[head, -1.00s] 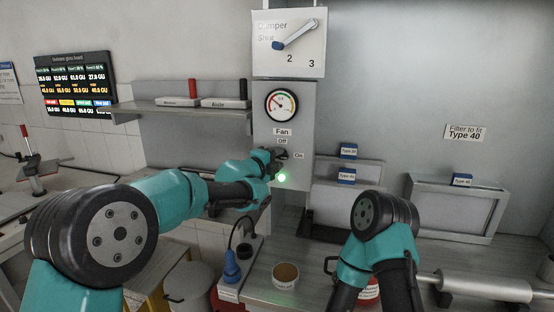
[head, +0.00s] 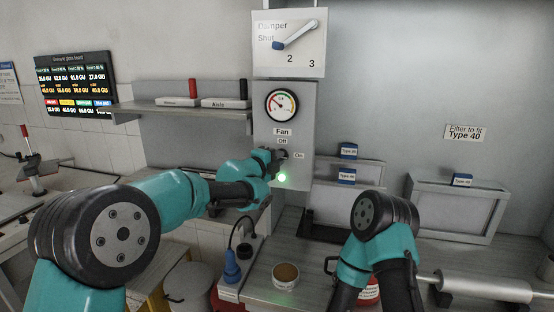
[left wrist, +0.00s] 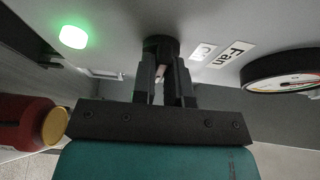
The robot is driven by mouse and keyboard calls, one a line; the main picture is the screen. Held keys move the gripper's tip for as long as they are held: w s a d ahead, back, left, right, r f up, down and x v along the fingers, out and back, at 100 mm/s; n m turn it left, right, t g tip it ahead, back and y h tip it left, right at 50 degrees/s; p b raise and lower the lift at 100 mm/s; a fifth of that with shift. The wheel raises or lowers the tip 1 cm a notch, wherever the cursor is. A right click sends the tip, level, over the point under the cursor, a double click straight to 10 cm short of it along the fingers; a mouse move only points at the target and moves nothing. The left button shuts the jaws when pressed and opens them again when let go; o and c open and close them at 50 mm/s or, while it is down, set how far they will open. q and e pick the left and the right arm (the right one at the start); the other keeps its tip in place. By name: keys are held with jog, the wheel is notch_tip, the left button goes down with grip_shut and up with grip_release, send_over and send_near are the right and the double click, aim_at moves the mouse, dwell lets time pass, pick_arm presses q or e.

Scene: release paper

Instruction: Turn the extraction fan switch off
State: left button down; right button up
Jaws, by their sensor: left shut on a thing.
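The fan switch (head: 282,154) is a dark knob on the grey panel, under the "Fan" and "Off" labels with "On" to its right. A green lamp (head: 282,178) below it is lit. My left gripper (head: 275,157) is at the switch, mostly side-on in the head view. In the left wrist view its two dark fingers (left wrist: 166,78) are shut on the round black knob (left wrist: 160,46), which they partly cover. The knob's exact pointing is hidden. The green lamp glows there too (left wrist: 73,37). My right gripper does not show; only its arm is in the head view.
A dial gauge (head: 281,105) and a damper lever plate (head: 290,42) are above the switch. A shelf (head: 180,110) is to the left. A brown-topped jar (head: 285,275) and a blue-handled tool (head: 232,268) stand below. Filter frames (head: 458,208) stand at right.

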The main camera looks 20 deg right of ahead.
pick_arm(q)
jog(key=shift+n, duration=0.5)
jog(key=shift+s+d+f+n+t+y, duration=0.1)
jog(key=shift+n+t+y, duration=0.35)
jog(key=shift+n+t, duration=2.05)
jog(key=shift+s+d+f+n+t+y, duration=0.1)
jog(key=shift+n+t+y, duration=0.35)
jog(key=shift+n, duration=4.2)
jog(key=shift+d+n+t+y, duration=0.1)
jog(key=shift+n+t+y, duration=0.4)
jog(key=shift+n+t, duration=1.95)
jog(key=n+g, duration=0.2)
jog(key=shift+n, duration=0.3)
jog(key=c, duration=1.1)
grip_release()
jog(key=shift+c, duration=0.2)
jog(key=shift+f, duration=0.1)
